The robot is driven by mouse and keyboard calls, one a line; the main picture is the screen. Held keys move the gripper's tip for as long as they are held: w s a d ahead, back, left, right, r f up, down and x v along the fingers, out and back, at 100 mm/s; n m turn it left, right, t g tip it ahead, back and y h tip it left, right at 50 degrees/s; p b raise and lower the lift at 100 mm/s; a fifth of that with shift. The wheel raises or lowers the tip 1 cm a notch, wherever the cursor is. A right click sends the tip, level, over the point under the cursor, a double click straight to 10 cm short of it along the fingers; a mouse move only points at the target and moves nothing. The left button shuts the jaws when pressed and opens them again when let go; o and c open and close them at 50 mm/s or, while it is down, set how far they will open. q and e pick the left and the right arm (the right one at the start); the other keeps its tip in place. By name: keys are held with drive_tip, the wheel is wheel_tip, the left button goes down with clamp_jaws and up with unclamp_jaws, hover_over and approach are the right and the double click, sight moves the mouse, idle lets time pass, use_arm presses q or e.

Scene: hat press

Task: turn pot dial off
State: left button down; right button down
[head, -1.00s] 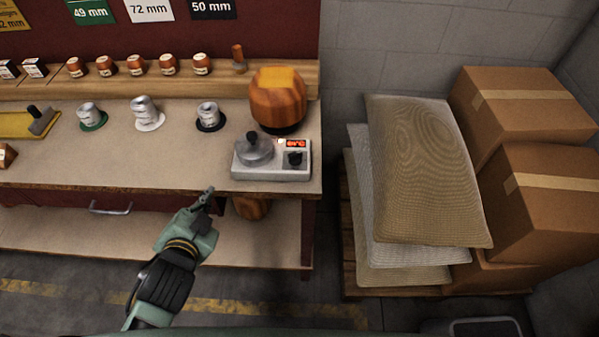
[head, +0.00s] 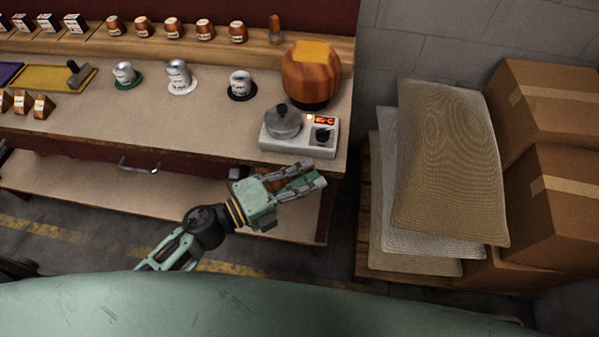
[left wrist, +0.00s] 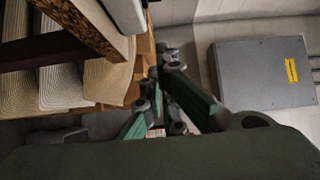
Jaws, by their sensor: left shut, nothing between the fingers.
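The pot unit (head: 300,148) is a white box near the right front of the workbench. A grey lidded pot (head: 283,122) sits on its left part. A black dial (head: 323,134) is on its right part, below a small lit red display (head: 325,120). My left gripper (head: 318,181) is shut and empty, in front of the bench edge and below the pot unit, apart from the dial. In the left wrist view its fingers (left wrist: 172,95) show, but the dial does not. My right gripper is not in view.
A wooden head block (head: 311,75) stands behind the pot unit. Small hats (head: 178,75) stand on the workbench (head: 210,115) to the left. Stacked sacks (head: 445,165) and cardboard boxes (head: 545,180) fill the right side.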

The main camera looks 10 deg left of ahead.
sight(323, 134)
use_arm(q)
drive_tip(key=w+d, duration=0.1)
drive_tip(key=w, duration=0.1)
drive_tip(key=w+d+p, duration=0.1)
drive_tip(key=w, duration=0.1)
drive_tip(key=w+d, duration=0.1)
drive_tip(key=w, duration=0.1)
drive_tip(key=shift+w+d, duration=0.15)
drive_tip(key=shift+w, duration=0.25)
drive_tip(key=shift+w+a, duration=0.2)
drive_tip(key=shift+w, duration=0.1)
